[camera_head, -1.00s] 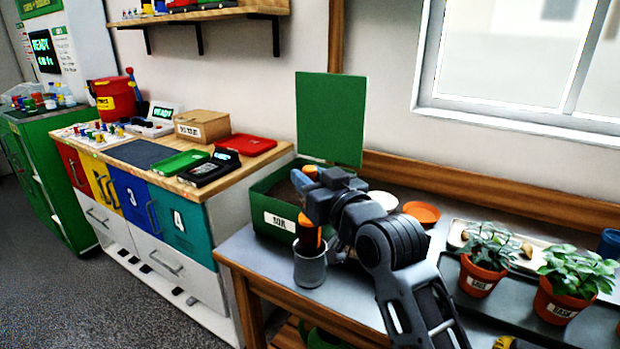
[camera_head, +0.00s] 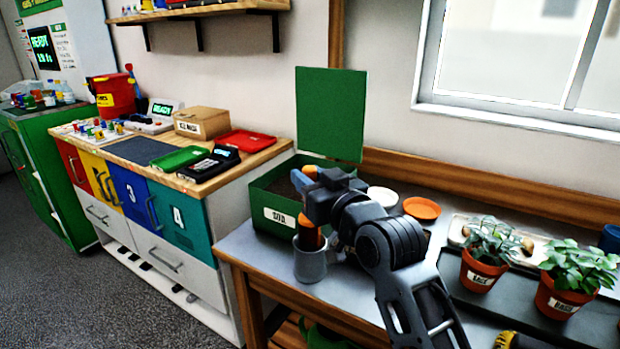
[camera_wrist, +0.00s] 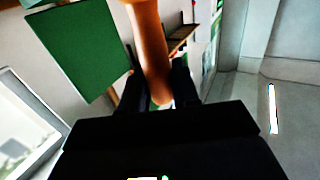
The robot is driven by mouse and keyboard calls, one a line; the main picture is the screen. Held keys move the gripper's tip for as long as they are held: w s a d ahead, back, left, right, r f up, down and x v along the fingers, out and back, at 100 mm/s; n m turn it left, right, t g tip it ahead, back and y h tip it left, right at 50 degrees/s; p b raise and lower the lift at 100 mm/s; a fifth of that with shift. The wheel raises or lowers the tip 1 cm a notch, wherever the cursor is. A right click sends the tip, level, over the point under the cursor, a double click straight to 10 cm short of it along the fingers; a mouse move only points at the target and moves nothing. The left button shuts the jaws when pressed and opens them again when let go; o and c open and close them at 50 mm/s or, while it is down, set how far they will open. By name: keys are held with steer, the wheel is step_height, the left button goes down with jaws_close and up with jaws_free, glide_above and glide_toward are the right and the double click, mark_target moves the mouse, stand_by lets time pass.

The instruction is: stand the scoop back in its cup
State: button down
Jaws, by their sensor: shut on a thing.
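The scoop has an orange handle (camera_head: 309,171) whose end shows above my gripper (camera_head: 308,195). More orange (camera_head: 308,233) shows below the gripper, at the mouth of the grey cup (camera_head: 310,265). The cup stands upright at the bench's left front, in front of the soil box. My gripper is above the cup and shut on the scoop, which is roughly upright. In the wrist view the orange handle (camera_wrist: 152,50) runs between the dark fingers (camera_wrist: 160,95). Whether the scoop's lower end is inside the cup is hidden.
The green soil box (camera_head: 262,211) with its raised green panel (camera_head: 330,115) stands close behind the cup. Saucers (camera_head: 421,208) lie right of it. Potted plants (camera_head: 483,272) stand on a dark tray at the right. The bench's front edge is close to the cup.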

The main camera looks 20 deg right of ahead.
steer(key=shift+f, duration=0.2)
steer(key=shift+f+b, duration=0.35)
steer(key=shift+b, duration=0.05)
steer(key=shift+f, duration=0.3)
steer(key=shift+f+b, duration=0.3)
steer(key=shift+b, duration=0.1)
steer(key=shift+f+b, duration=0.7)
steer(key=shift+f, duration=0.3)
stand_by(0.9)
steer(key=shift+f, duration=0.25)
steer(key=shift+f+b, duration=0.45)
stand_by(0.4)
steer(key=c, duration=0.8)
jaws_free()
